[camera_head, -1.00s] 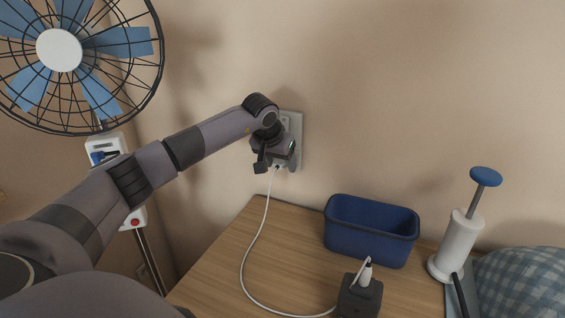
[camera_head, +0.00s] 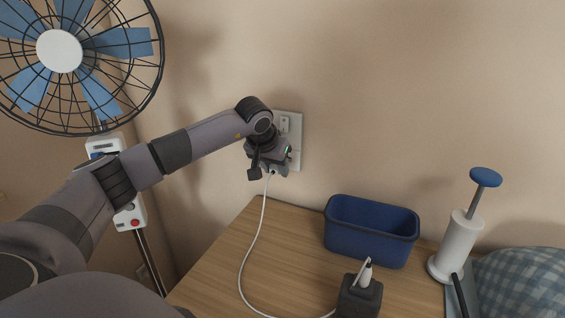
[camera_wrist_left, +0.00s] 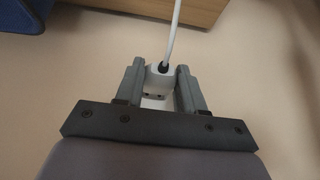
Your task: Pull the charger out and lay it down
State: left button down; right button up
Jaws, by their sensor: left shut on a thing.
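The white charger (camera_wrist_left: 158,80) shows in the left wrist view between the two grey fingers, with its white cable leaving it. In the head view it is mostly hidden by my left gripper (camera_head: 268,170), which is shut on it just in front of the wall socket plate (camera_head: 296,128). The plate's upper and right parts show; whether the charger's prongs are clear of it I cannot tell. The white cable (camera_head: 249,235) hangs from the charger onto the wooden tabletop (camera_head: 222,267) and runs to a dark block. My right gripper is not in view.
A blue bin (camera_head: 370,250) stands against the wall. The dark block (camera_head: 359,297) with a white stick-like thing is at the front. A white pump-like cylinder (camera_head: 456,243) and checked cloth (camera_head: 522,282) are at right. A fan (camera_head: 75,60) is at left. The table's left part is clear except the cable.

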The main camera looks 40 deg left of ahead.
pick_arm(q)
jog(key=shift+s+d, duration=0.2)
jog(key=shift+s, duration=0.4)
jog(key=shift+s+d, duration=0.15)
jog(key=shift+s, duration=0.45)
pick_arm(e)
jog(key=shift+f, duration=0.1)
pick_arm(q)
jog(key=shift+f, duration=0.1)
